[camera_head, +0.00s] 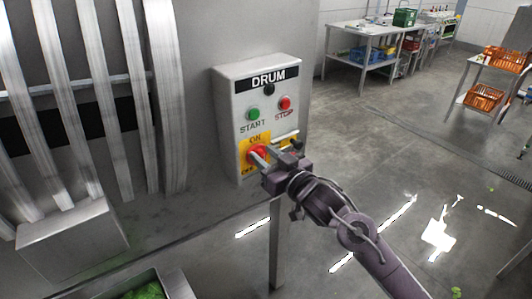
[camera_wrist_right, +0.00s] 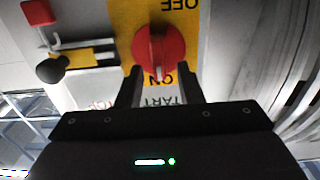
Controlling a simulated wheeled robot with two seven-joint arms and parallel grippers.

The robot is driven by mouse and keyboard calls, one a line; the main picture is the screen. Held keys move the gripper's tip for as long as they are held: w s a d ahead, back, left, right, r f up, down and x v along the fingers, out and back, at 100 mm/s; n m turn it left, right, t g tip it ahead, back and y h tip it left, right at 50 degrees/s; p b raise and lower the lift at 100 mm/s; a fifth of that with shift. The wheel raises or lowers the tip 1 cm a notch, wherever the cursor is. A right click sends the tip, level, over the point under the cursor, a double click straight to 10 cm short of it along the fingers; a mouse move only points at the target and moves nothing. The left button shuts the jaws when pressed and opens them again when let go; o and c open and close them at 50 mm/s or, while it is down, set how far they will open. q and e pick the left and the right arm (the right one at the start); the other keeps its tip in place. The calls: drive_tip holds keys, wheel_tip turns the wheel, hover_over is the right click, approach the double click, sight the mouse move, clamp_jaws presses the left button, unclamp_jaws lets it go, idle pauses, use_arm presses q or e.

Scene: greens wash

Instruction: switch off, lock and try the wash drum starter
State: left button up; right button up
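The drum starter (camera_head: 228,110) is a grey box labelled DRUM, with a green START button (camera_head: 253,115) and a red STOP button (camera_head: 285,103). Below them is a red rotary switch (camera_head: 257,153) on a yellow ON/OFF plate (camera_head: 247,172). In the right wrist view, upside down, the red switch (camera_wrist_right: 158,50) has its pointer toward ON. My right gripper (camera_head: 266,157) is at the switch; its two fingers (camera_wrist_right: 160,82) are apart, one toward each side of the knob. Contact is unclear. A red padlock-like piece (camera_wrist_right: 38,12) shows beside the plate. My left gripper is not in view.
A black-knobbed yellow part (camera_wrist_right: 52,70) sits beside the switch plate. The drum's curved grey slats (camera_head: 125,100) stand at left. A metal bin with greens (camera_head: 165,285) is at the bottom.

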clamp_jaws()
drive_tip(key=shift+f+n, duration=0.1)
drive_tip(key=shift+n, duration=0.2)
drive_tip(key=shift+s+a+f+n+b, duration=0.2)
drive_tip(key=shift+a+f+n+b, duration=0.1)
drive_tip(key=shift+n+b, duration=2.35)
drive_tip(key=shift+s+a+f+n+b, duration=0.2)
drive_tip(key=shift+f+n+b, duration=0.15)
drive_tip(key=shift+n+b, duration=2.3)
drive_tip(key=shift+s+a+f+n+b, duration=0.15)
drive_tip(key=shift+a+f+n+b, duration=0.15)
drive_tip(key=shift+n+b, duration=2.35)
drive_tip(key=shift+n+p, duration=0.75)
drive_tip(key=shift+n, duration=0.1)
